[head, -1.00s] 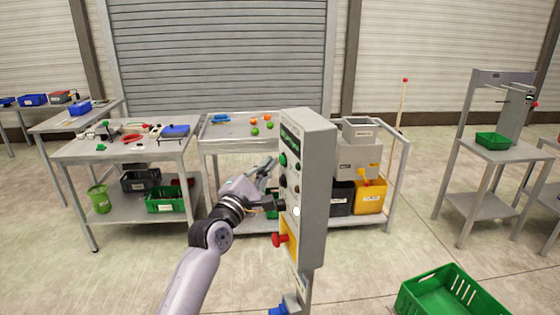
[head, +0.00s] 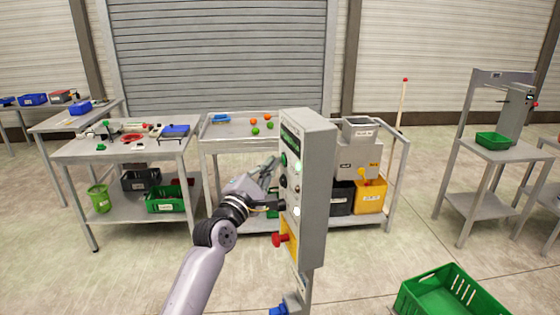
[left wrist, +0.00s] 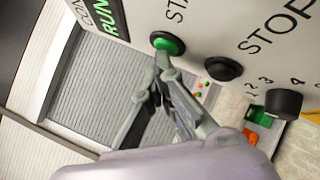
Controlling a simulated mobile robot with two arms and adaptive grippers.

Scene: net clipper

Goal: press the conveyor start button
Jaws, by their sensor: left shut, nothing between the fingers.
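The grey control box (head: 318,200) stands on a post in the middle of the head view. Its green start button (head: 283,160) is high on the left-facing panel and also shows in the left wrist view (left wrist: 167,43), under the letters "STA". A black stop button (left wrist: 223,68) sits beside it. My left gripper (left wrist: 163,66) is shut and empty, its fingertips at the lower edge of the green button; I cannot tell whether they touch it. In the head view the gripper (head: 268,166) is left of the panel. My right gripper is out of view.
A red emergency knob (head: 279,240) on a yellow plate sticks out lower on the box. A black selector knob (left wrist: 284,103) is right of the stop button. Tables stand behind, and a green crate (head: 450,292) lies on the floor at right.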

